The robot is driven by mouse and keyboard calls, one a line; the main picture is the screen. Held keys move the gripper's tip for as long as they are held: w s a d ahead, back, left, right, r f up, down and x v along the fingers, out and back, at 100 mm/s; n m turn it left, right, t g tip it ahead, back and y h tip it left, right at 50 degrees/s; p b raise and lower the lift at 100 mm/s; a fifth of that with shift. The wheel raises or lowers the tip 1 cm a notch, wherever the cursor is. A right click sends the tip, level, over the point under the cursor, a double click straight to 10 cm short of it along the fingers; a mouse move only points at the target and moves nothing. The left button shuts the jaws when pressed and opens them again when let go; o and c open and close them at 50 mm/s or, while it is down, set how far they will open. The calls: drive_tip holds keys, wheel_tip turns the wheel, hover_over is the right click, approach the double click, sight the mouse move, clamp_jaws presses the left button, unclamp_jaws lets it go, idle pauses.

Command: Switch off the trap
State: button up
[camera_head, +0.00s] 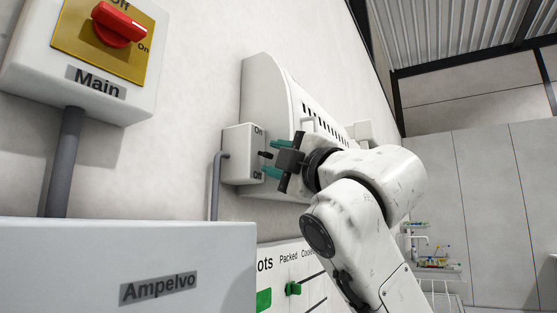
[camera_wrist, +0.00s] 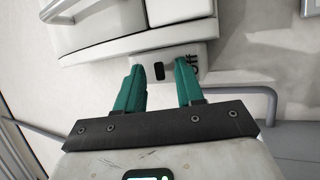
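The trap (camera_head: 262,85) is a white wall-mounted housing with dark vent slots, in the head view. A small white switch box (camera_head: 236,150) is at its lower left, marked On above and Off below. Its black lever (camera_head: 265,154) sticks out between the two marks; which one it is set to I cannot tell. My gripper (camera_head: 275,158) is open in front of the box, with one teal finger above the lever and one below. In the wrist view the lever (camera_wrist: 159,71) shows between the separated fingertips of my gripper (camera_wrist: 160,78), with visible gaps on both sides.
A red rotary switch (camera_head: 118,24) on a box labelled Main is at upper left. A grey box labelled Ampelvo (camera_head: 80,260) fills the lower left. A board (camera_head: 275,275) with green sliders is below my arm. A grey conduit (camera_head: 214,190) runs from the switch box.

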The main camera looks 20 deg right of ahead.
drive_tip(key=b+v, duration=0.2)
drive_tip(key=v, duration=0.8)
drive_tip(key=shift+s, duration=0.35)
drive_tip(key=shift+f, duration=0.2)
